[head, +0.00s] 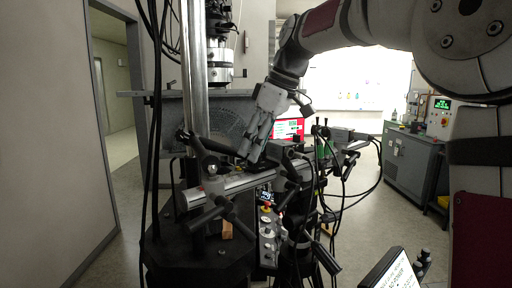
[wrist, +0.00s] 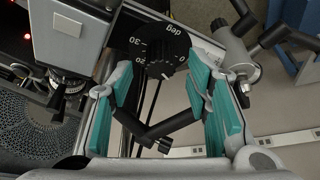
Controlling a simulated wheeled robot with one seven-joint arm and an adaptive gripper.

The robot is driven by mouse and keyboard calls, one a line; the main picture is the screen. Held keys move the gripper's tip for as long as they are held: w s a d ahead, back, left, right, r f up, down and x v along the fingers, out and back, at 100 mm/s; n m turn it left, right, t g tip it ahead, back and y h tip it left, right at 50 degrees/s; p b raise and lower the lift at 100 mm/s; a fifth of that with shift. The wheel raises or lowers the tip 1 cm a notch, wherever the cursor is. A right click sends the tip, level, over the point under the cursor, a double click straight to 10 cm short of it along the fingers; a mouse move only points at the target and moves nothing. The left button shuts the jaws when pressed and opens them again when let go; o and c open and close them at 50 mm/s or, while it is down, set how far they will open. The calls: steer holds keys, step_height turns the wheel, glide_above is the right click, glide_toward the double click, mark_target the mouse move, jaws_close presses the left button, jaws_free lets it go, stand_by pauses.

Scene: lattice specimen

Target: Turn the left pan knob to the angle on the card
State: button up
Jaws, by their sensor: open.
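A black round dial (wrist: 160,48) with white degree marks, including 0, 20 and 30, shows at the top middle of the wrist view. I take it for the pan knob, but cannot tell whether it is the left one. My gripper (wrist: 160,75) is open, with a teal-padded finger on either side below the dial. I see nothing held between the pads. In the head view, my gripper (head: 250,150) reaches down to the metal rail; the dial there is hidden or too small to tell. A white card-like panel (head: 397,272) stands at the lower right, its text unreadable.
A silver rail (head: 235,186) with black clamp levers (head: 228,212) lies close under my gripper. A vertical metal post (head: 195,75) and hanging cables stand to the left. In the wrist view, a lever handle (wrist: 235,45) is near the right finger and a perforated disc (wrist: 35,125) at left.

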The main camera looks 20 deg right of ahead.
steer(key=shift+w+a+f, duration=0.1)
steer(key=shift+a+f, duration=0.05)
steer(key=shift+f, duration=0.25)
jaws_close()
